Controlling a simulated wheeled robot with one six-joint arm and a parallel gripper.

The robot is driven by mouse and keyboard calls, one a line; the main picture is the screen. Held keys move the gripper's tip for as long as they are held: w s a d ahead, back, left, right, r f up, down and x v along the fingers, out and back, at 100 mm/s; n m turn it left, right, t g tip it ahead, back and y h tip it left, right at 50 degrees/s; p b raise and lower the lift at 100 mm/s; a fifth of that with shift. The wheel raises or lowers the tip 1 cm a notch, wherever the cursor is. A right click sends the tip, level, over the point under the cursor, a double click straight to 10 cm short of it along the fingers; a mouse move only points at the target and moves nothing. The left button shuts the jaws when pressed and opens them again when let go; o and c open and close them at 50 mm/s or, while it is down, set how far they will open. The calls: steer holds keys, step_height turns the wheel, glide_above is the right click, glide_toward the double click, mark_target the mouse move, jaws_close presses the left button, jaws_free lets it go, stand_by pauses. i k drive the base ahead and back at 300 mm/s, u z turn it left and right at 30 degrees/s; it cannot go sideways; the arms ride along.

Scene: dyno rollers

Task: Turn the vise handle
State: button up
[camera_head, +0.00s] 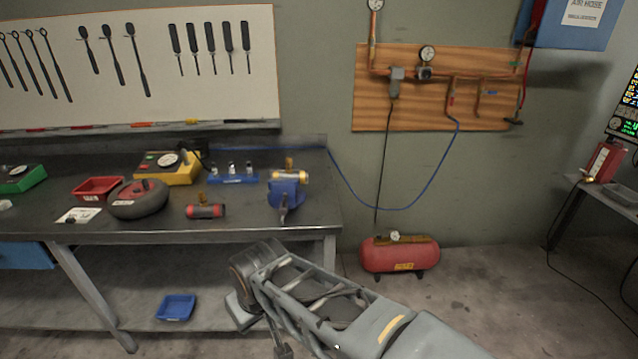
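A blue vise (285,192) stands on the workbench near its front right corner. A yellow and grey cylindrical part with a brass fitting (290,175) sits at the top of the vise. The vise handle (283,213) appears as a small grey bar low on the vise's front, hanging roughly downward. My arm reaches in from the lower right, below and in front of the bench, and its bent joint is under the vise. No part of my arm appears to touch the vise or handle.
The workbench (110,228) also holds a red-ended cylinder (206,211), a round grey object (138,199), a red tray (98,189) and a yellow gauge box (170,168). A blue bin (176,307) sits on the lower shelf. A red compressor tank (399,255) stands right of the bench.

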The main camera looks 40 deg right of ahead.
mark_target(283, 210)
steer(key=z, duration=0.4)
steer(key=k, duration=1.05)
steer(key=u, duration=1.1)
steer(key=i, duration=1.7)
steer(key=z, duration=0.8)
steer(key=i, duration=0.35)
steer(key=z, duration=0.45)
